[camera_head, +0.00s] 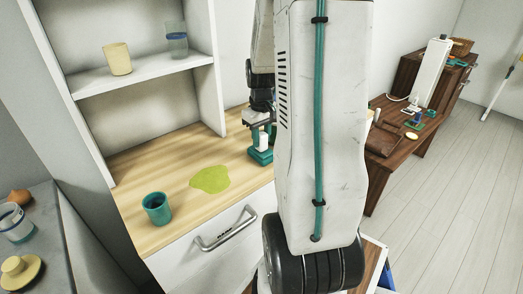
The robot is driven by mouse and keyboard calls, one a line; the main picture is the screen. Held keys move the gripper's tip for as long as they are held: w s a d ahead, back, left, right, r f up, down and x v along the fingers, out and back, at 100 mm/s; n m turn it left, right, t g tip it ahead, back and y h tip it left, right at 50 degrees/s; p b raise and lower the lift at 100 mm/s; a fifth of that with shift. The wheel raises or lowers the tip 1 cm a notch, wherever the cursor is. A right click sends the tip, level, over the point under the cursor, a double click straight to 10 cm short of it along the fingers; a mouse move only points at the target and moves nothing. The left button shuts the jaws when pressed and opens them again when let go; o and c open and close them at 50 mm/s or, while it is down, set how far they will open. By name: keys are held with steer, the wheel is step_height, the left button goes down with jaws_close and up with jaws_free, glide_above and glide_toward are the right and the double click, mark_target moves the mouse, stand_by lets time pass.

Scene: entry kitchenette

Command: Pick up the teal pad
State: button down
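A teal block (260,156), which looks like the teal pad, is at the right end of the wooden counter, with a small white part just above it. My gripper (261,131) points down right above it. The fingers are small and partly lost against the teal and white shapes. I cannot tell whether they are open or shut, or whether they touch the pad. My large white arm link hides the area just right of the pad.
A yellow-green spill (210,179) lies on the wooden counter (150,160). A teal cup (157,209) stands near the counter's front edge. The shelf (140,76) above holds a yellow cup (117,58) and a glass (176,40). A drawer handle (226,229) juts out below.

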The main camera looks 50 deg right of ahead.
steer(key=shift+r, duration=0.1)
steer(key=shift+r, duration=0.6)
step_height(320, 180, up, 2)
steer(key=shift+r, duration=0.1)
steer(key=s+a, duration=0.3)
steer(key=s, duration=0.4)
steer(key=s+a+r, duration=0.1)
steer(key=s+a, duration=0.3)
steer(key=s, duration=0.3)
steer(key=shift+s+r, duration=0.2)
steer(key=shift+r, duration=0.05)
steer(key=shift+a, duration=0.1)
steer(key=c, duration=1.6)
jaws_free()
steer(key=c, duration=0.3)
steer(key=shift+w, duration=0.1)
steer(key=shift+c, duration=0.2)
